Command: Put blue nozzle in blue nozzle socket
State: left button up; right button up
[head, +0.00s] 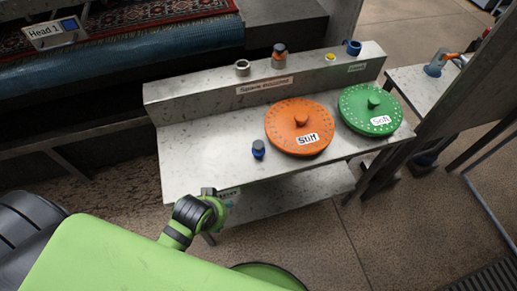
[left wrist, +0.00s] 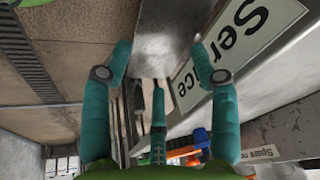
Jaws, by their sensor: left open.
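A small blue nozzle (head: 258,149) stands upright on the grey bench near its front edge, left of the orange disc. It seems to show as a blue shape in the left wrist view (left wrist: 201,136), beside a finger. A blue ring-like fitting (head: 352,47) sits at the right end of the raised back ledge; I cannot tell whether it is the blue nozzle socket. My left gripper (left wrist: 163,55) is open and empty at the bench's front edge, by the Service label (left wrist: 235,45). It is left of and nearer than the nozzle. My right gripper is not in view.
An orange disc (head: 291,115) marked Stiff and a green disc (head: 357,98) marked Soft cover the bench's right half. A grey ring (head: 242,67), an orange-grey nozzle (head: 279,57) and a yellow fitting (head: 330,57) stand on the ledge. The bench's left part is clear.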

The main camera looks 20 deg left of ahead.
pick_arm(q)
jog(key=w+d+r+m+t, duration=0.3)
jog(key=w+r+t, duration=0.4)
jog(key=w+r, duration=0.45)
jog(key=w+d+r+m+t, duration=0.25)
jog(key=w+r+t, duration=0.5)
jog(key=r, duration=0.75)
jog(key=w+d+r+m+t+h, duration=0.2)
jog(key=w+d+r+m+h, duration=0.1)
jog(key=d+r+m+h, duration=0.65)
jog(key=s+d+f+m+g+h, duration=0.1)
jog(key=s+d+m+g+h, duration=0.2)
jog(key=d+m+g+h, duration=0.5)
jog(key=s+d+f+m+g+h, duration=0.15)
jog(key=s+d+m+g, duration=0.45)
jog(key=m, duration=0.6)
jog(key=m+g+y, duration=0.6)
jog(key=m+y, duration=0.1)
jog(key=y, duration=1.2)
send_over(258, 144)
notch_tip(258, 144, down, 18)
jog(key=shift+a+f, duration=0.1)
jog(key=shift+f, duration=0.15)
notch_tip(258, 144, down, 6)
jog(key=shift+f+p, duration=0.1)
jog(key=shift+p, duration=1.05)
jog(key=shift+f, duration=0.25)
grip_shut()
